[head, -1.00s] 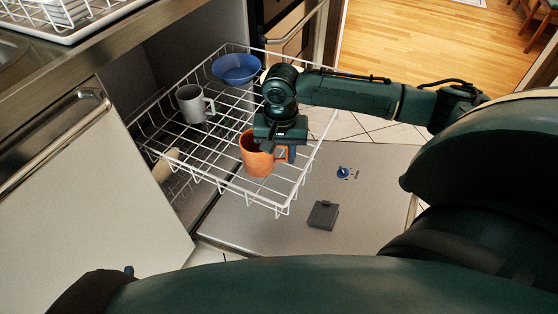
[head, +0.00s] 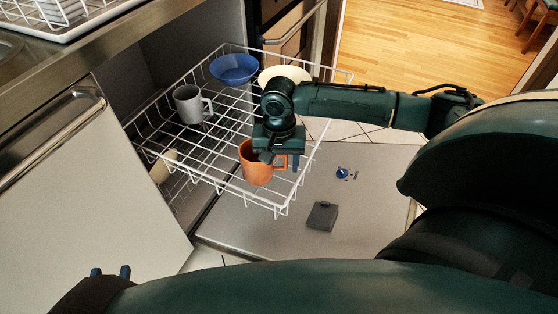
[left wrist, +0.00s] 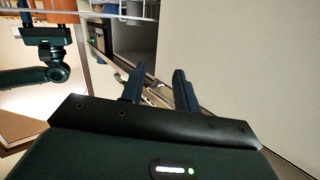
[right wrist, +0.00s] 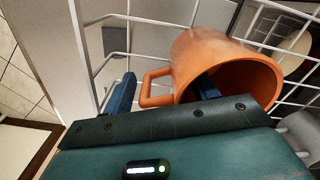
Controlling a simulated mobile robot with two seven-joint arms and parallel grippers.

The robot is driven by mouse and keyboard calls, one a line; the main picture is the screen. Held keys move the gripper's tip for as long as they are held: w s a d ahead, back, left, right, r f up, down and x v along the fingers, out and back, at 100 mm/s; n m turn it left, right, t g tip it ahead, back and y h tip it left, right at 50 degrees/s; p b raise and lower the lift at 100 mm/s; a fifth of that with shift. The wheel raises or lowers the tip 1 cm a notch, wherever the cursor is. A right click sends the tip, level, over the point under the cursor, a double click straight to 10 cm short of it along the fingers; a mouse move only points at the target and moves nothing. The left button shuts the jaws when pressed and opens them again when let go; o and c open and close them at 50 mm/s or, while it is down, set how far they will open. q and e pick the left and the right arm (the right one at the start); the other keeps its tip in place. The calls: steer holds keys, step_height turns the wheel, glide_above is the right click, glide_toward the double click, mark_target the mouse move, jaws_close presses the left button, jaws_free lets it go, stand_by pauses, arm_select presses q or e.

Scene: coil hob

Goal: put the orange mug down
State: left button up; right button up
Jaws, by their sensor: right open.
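The orange mug (head: 256,168) is at the front right corner of the white wire rack (head: 240,199), upright with its opening up; the head view does not clearly show its base on the wires. My right gripper (head: 282,160) is open at the mug's handle side. In the right wrist view, the mug (right wrist: 205,55) has its handle between the spread fingers (right wrist: 165,90); one finger overlaps the mug's opening, the other is clear outside the handle. My left gripper (head: 110,271) is open and empty, low at the left, away from the rack; its spread fingers show in the left wrist view (left wrist: 159,88).
The rack also holds a grey mug (head: 190,104), a blue bowl (head: 234,68) and a cream dish (head: 285,74) partly behind my right arm. A beige item (head: 163,166) lies lower left. The open dishwasher door (head: 260,234) lies below. The counter (head: 130,38) edges the left.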

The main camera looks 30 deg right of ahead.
steer(key=shift+r, duration=0.3)
step_height(320, 180, up, 11)
steer(key=p, duration=0.4)
steer(key=shift+f, duration=0.1)
arm_select(q)
steer(key=shift+s+a+r+n+g+y, duration=0.5)
steer(key=shift+s+a+r+n+g, duration=0.15)
steer(key=shift+r+g, duration=0.25)
arm_select(e)
steer(key=shift+r, duration=0.45)
arm_select(q)
steer(key=shift+d, duration=0.1)
